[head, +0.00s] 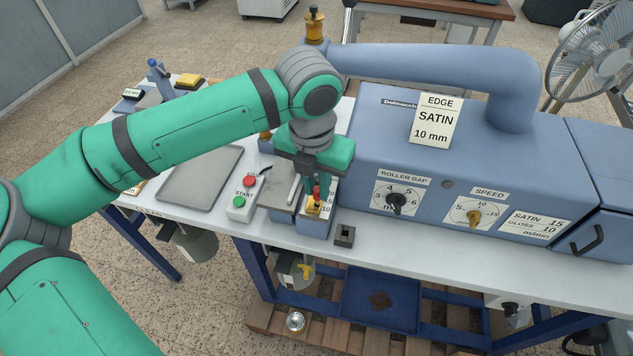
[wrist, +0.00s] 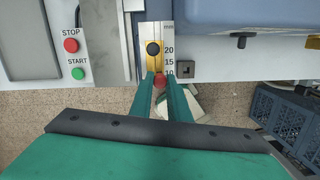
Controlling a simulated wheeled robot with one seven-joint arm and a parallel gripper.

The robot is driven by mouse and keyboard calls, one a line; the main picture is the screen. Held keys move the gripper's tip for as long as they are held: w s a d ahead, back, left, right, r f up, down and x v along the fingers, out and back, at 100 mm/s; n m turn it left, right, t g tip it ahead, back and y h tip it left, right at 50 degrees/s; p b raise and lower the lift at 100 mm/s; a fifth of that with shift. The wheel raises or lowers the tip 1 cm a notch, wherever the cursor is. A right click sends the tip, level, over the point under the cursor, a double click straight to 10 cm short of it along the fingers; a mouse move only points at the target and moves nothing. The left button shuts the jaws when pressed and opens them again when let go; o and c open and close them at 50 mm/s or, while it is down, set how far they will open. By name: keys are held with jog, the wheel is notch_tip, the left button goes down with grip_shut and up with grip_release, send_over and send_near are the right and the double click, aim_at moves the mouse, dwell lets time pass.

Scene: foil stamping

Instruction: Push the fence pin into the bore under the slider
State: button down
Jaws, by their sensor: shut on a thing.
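My gripper (head: 317,188) is at the front edge of the bench; its two green fingers (wrist: 160,84) are closed on the red-headed fence pin (wrist: 160,80). The pin's red head also shows in the head view (head: 317,193); its lower part is hidden. The brass slider (wrist: 153,65) lies beside a scale (wrist: 169,50) marked 10, 15 and 20, and has a round black spot, knob or hole. In the head view the slider (head: 314,208) is just below the pin's head. The bore is hidden, and I cannot tell whether the pin is in it.
A dark block with a square recess (head: 344,236) sits right of the slider at the bench edge. The START/STOP box (head: 240,207) and a grey tray (head: 200,174) are to the left. The blue machine (head: 455,165) stands behind and right.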

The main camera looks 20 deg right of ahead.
jog(key=shift+f, duration=1.25)
jog(key=c, duration=1.6)
grip_release()
jog(key=shift+s+a+r, duration=0.1)
jog(key=shift+a+r, duration=0.05)
jog(key=shift+r, duration=1.65)
jog(key=shift+s+a+r, duration=0.1)
jog(key=shift+a+r, duration=0.1)
jog(key=shift+r, duration=1.55)
jog(key=shift+s+a+r, duration=0.1)
jog(key=shift+a+r, duration=0.05)
jog(key=shift+r, duration=1.65)
jog(key=shift+w, duration=0.1)
